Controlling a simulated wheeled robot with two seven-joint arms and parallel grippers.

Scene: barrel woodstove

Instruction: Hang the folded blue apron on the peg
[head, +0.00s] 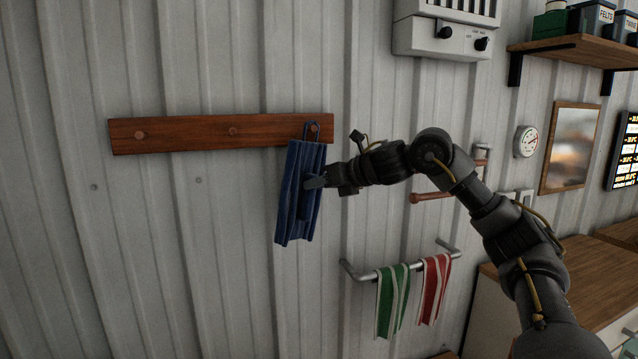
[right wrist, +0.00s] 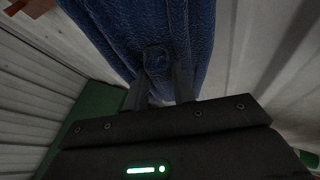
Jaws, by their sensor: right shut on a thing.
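The folded blue apron (head: 298,200) hangs upright in front of the right end of a wooden peg rail (head: 185,133) on the wall. Its dark loop (head: 311,130) stands up around the rightmost peg (head: 314,127) in the picture; I cannot tell whether the loop is over the peg or only in front of it. My right gripper (head: 314,183) is shut on the apron from the right side. In the right wrist view, both fingers (right wrist: 163,85) pinch the blue cloth (right wrist: 155,35). My left gripper is not in view.
Two more pegs on the rail, one in the middle (head: 233,131) and one at left (head: 140,135), are bare. Below right, a metal towel bar (head: 362,276) holds a green striped towel (head: 392,300) and a red striped towel (head: 434,288). A white heater box (head: 446,38) is above.

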